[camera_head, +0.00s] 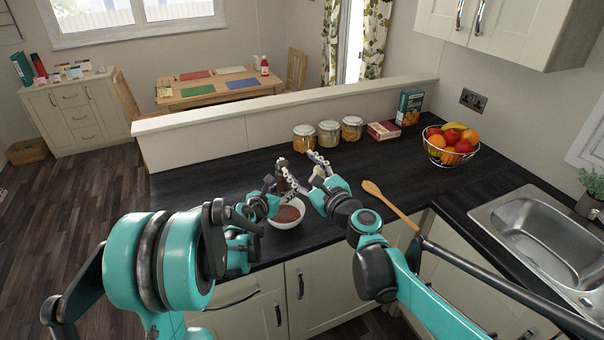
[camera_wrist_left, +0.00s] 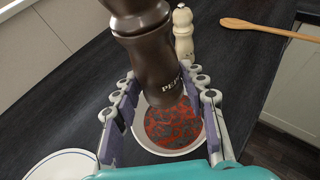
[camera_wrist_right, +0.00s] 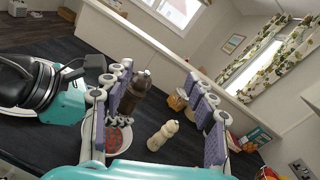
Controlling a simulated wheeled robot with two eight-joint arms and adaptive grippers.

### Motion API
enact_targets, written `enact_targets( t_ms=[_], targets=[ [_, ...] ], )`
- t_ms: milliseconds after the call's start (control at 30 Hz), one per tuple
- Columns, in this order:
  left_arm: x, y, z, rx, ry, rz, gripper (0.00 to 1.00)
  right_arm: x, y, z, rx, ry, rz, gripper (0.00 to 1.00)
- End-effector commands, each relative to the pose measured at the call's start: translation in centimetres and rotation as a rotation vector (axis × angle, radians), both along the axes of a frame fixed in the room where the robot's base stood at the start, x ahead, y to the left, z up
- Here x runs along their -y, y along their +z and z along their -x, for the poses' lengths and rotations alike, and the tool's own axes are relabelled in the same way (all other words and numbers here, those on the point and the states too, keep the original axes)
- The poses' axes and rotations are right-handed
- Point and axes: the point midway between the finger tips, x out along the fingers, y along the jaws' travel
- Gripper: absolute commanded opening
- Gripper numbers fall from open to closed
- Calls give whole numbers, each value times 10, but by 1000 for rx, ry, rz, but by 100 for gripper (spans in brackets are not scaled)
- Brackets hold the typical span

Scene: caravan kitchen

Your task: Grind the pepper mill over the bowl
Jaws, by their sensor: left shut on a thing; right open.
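The dark brown pepper mill (camera_head: 284,178) is in my left gripper (camera_head: 275,188). In the left wrist view the mill (camera_wrist_left: 155,65) stands between the fingers, its lettered lower end above the bowl. The white bowl (camera_head: 290,222), holding something red with dark patches, is on the black counter; its rim also shows in the left wrist view (camera_wrist_left: 143,145). My right gripper (camera_head: 318,165) is open, close to the mill on the right. In the right wrist view the mill (camera_wrist_right: 137,90) appears near the left finger. Nothing is clearly held between the right fingers.
A cream mill (camera_wrist_right: 162,135) stands on the counter beside the bowl. A wooden spoon (camera_head: 390,203) lies right of it. Jars (camera_head: 329,133), boxes (camera_head: 383,130) and a fruit basket (camera_head: 450,147) stand at the back. A white plate (camera_wrist_left: 62,166) is near the left gripper. The sink (camera_head: 535,232) is far right.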

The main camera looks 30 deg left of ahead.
Motion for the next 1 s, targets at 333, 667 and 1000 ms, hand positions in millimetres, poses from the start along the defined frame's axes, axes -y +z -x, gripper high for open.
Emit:
enact_targets(
  t_ms=[333, 667, 1000],
  targets=[
    [0, 0, 0, 0, 0, 0, 14, 0, 0, 0, 0, 0, 0, 57],
    [0, 0, 0, 0, 0, 0, 14, -1, -46, -3, -1, 1, -3, 57],
    [0, 0, 0, 0, 0, 0, 14, -22, -71, -16, 0, 3, -5, 57]
  ],
)
